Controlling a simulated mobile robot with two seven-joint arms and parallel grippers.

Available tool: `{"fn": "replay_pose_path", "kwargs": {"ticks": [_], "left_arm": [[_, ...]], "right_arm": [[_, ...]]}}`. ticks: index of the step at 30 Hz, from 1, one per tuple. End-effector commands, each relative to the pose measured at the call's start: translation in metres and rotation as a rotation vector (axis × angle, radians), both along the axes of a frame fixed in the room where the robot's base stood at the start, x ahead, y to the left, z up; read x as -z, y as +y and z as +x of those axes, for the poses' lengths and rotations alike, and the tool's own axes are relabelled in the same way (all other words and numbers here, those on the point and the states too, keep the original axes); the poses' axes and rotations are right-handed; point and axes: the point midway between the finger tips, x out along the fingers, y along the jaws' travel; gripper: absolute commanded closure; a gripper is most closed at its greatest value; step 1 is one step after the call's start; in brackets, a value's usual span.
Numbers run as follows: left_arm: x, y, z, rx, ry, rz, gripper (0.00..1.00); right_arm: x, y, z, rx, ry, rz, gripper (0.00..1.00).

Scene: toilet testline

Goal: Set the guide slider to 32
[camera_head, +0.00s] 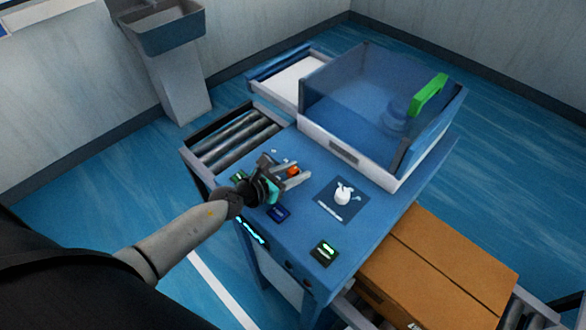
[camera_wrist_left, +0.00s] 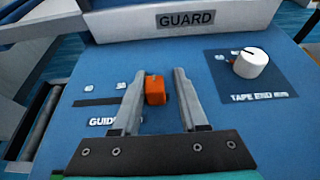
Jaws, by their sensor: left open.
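The guide slider has an orange knob (camera_wrist_left: 155,90), which also shows in the head view (camera_head: 293,170). It stands on the blue machine top beside a dark slot (camera_wrist_left: 95,102) and a partly hidden "GUIDE" label (camera_wrist_left: 101,121). Small scale marks lie above the slot, too small to read surely. My left gripper (camera_wrist_left: 155,88) is open, with one finger on each side of the orange knob. In the head view my left gripper (camera_head: 296,173) reaches over the panel from the left. A gap shows between the knob and the right finger; contact on the left is unclear. My right gripper is not in view.
A white "TAPE END" dial (camera_wrist_left: 251,63) sits to the right of the slider. A clear guard box with a green handle (camera_head: 428,94) stands behind. Rollers (camera_head: 235,140) lie left, and a cardboard box (camera_head: 440,270) lies right.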

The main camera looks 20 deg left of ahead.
Motion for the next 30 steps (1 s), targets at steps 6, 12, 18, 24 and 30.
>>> {"fn": "replay_pose_path", "kwargs": {"ticks": [6, 12, 18, 24, 30], "left_arm": [[0.0, 0.001, 0.0, -0.002, 0.001, 0.001, 0.43], [0.0, 0.003, -0.001, -0.003, 0.0, 0.003, 0.43], [-0.007, 0.009, -0.017, -0.004, 0.002, 0.004, 0.43], [-0.02, 0.018, -0.046, -0.002, 0.002, 0.004, 0.43], [-0.031, 0.028, -0.074, -0.002, 0.002, 0.003, 0.43]], "right_arm": [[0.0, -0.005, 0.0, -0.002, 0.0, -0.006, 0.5], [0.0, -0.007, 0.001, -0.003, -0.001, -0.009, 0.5], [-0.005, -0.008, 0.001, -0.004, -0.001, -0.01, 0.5], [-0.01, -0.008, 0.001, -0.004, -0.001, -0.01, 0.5], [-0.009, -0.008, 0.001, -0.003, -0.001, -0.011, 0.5]]}}
